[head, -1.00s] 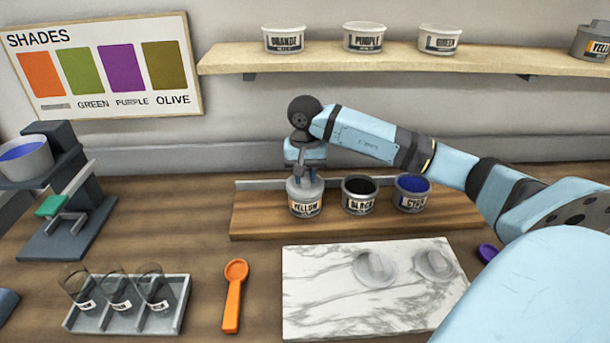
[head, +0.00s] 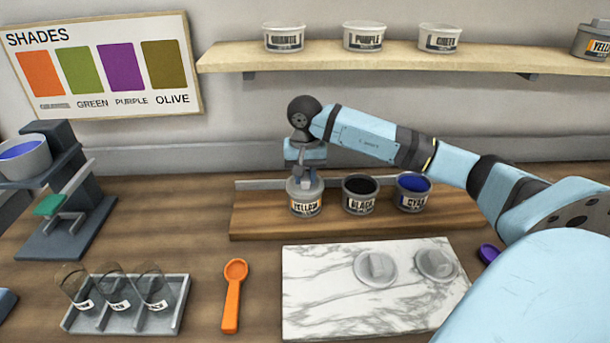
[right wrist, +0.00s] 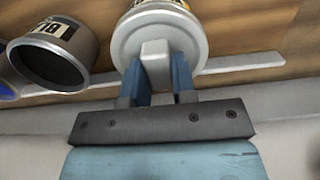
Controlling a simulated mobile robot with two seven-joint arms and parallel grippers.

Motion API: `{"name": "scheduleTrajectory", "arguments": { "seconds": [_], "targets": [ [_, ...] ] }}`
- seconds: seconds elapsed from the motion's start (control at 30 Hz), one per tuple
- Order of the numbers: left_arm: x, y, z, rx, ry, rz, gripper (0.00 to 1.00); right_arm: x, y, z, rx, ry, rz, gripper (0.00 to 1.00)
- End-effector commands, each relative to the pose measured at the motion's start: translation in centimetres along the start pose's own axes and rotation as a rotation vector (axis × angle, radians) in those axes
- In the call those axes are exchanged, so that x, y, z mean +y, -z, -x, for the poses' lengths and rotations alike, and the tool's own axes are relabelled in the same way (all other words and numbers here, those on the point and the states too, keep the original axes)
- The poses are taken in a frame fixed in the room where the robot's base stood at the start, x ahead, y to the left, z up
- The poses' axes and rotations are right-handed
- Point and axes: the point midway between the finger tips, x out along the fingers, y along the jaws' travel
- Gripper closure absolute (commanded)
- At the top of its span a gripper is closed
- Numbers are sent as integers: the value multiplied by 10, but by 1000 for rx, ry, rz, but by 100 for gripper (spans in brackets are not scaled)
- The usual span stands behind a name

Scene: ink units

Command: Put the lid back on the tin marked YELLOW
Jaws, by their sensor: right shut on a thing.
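The tin marked YELLOW (head: 305,206) stands at the left end of the wooden stand, beside the black tin. A pale grey lid (right wrist: 158,38) with a block handle covers its top in the right wrist view, and no gap shows between lid and tin. My right gripper (head: 305,180) points down over the tin. It is shut on the lid's handle (right wrist: 156,58), with a blue finger on each side. In the head view the lid is partly hidden by the gripper. My left gripper is not in view.
The black tin (head: 359,198) and the blue-filled tin (head: 412,196) stand open to the right. Two lids (head: 376,267) (head: 436,264) lie on the marble slab (head: 330,300). An orange spoon (head: 233,295) and a rack of glasses (head: 125,317) are in front, left. A shelf (head: 400,60) runs above.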

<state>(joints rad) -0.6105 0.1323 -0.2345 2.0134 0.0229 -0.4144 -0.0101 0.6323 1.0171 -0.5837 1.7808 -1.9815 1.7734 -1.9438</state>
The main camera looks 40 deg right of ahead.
Motion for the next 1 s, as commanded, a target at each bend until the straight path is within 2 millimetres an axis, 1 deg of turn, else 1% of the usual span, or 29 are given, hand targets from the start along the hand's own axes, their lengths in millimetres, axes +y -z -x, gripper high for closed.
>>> {"name": "scheduleTrajectory", "arguments": {
  "seconds": [0.97,1.0],
  "targets": [
    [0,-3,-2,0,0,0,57,0,0,0,0,0,0,98],
    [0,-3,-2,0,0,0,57,0,0,0,0,0,0,71]
  ]
}}
